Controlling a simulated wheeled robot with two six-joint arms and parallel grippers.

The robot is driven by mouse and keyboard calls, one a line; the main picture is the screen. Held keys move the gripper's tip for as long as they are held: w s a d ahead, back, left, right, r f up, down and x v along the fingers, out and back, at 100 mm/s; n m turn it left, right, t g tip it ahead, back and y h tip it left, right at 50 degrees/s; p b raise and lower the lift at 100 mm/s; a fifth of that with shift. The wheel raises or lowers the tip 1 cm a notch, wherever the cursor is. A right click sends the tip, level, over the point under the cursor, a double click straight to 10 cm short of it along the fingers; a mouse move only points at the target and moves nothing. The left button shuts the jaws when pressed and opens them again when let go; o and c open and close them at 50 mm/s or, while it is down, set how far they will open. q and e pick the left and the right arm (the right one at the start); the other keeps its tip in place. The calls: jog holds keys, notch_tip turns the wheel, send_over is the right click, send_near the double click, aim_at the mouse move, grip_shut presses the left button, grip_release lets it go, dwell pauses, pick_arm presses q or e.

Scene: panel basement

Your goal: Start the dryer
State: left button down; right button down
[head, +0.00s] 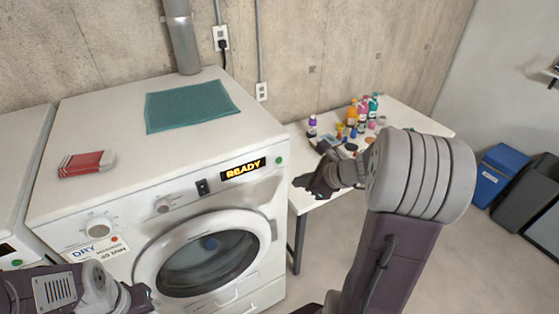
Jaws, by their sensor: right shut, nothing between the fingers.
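The white dryer (262,131) stands at the left with its round glass door (208,262) closed. Its panel has a lit display (243,169) reading "READY", a green light (279,160), a black switch (202,187), a larger dial (98,226) and a smaller knob (163,206). A "DRY" label (97,249) is below the larger dial. My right gripper (308,184) is shut and empty, right of the panel and apart from it. My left gripper (142,298) is low in front of the dryer, partly cut off; its opening is unclear.
A teal cloth (190,107) and a red-and-white box (86,163) lie on the dryer top. A white table (408,118) with several bottles (360,112) is to the right. Another white machine (22,145) adjoins on the left. Bins (497,175) stand far right.

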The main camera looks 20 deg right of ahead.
aim_at(279, 161)
jog(key=w+p, duration=0.1)
jog(key=w, duration=0.6)
jog(key=shift+a, duration=0.35)
jog(key=shift+w, duration=0.1)
dwell(1.5)
jog(key=shift+w, duration=0.35)
